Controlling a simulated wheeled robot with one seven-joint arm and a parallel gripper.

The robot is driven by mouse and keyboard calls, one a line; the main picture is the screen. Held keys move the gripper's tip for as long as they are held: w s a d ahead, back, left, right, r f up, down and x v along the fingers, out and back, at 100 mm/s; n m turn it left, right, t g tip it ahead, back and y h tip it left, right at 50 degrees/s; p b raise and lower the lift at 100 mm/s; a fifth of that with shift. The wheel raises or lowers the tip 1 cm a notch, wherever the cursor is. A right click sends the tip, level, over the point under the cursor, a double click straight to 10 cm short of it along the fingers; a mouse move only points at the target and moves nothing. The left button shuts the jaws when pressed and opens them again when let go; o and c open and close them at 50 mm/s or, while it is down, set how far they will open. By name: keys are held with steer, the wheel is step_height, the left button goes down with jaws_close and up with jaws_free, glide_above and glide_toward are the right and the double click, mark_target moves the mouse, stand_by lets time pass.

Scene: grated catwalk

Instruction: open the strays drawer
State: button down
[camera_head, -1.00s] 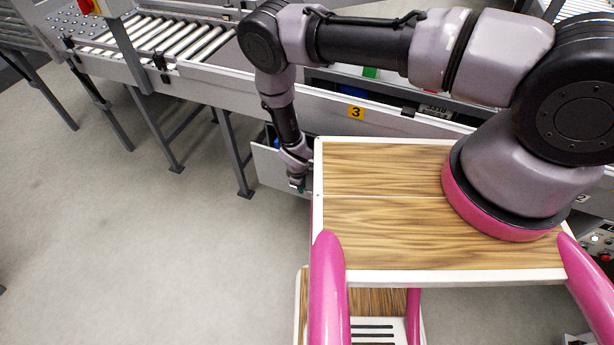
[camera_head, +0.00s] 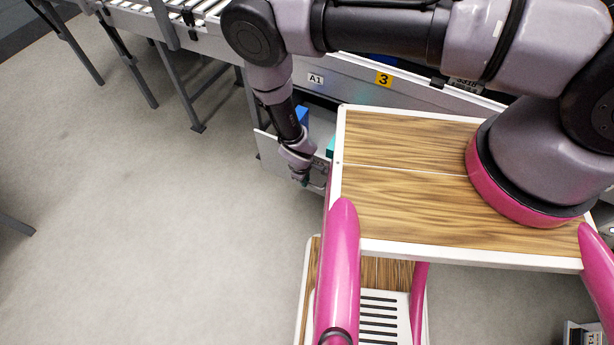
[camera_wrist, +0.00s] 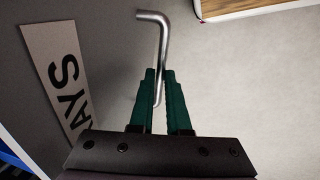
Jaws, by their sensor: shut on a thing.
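The strays drawer (camera_head: 272,153) stands pulled out from under the conveyor in the head view, left of my wooden top. Its grey front also shows in the wrist view (camera_wrist: 105,45), with a pale label (camera_wrist: 58,75) of which "AYS" is readable. A bent silver bar handle (camera_wrist: 164,40) stands out from that front. My gripper (camera_wrist: 160,74) is shut on the handle, with a green finger on each side of it. In the head view my gripper (camera_head: 303,180) is at the drawer's front, low beside my top's left edge, and its grip is too small to make out.
A blue thing (camera_head: 302,115) and a teal thing (camera_head: 331,147) show inside the drawer. The conveyor frame (camera_head: 345,80) with labels A1 and 3 runs above it. Grey floor (camera_head: 130,220) at left is clear, apart from the conveyor's legs (camera_head: 182,90).

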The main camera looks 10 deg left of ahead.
steer(key=shift+a, duration=0.15)
steer(key=c, duration=1.2)
jaws_free()
steer(key=shift+o, duration=0.2)
step_height(320, 180, up, 11)
steer(key=s, duration=0.2)
steer(key=shift+a+f, duration=0.15)
steer(key=shift+a, duration=0.15)
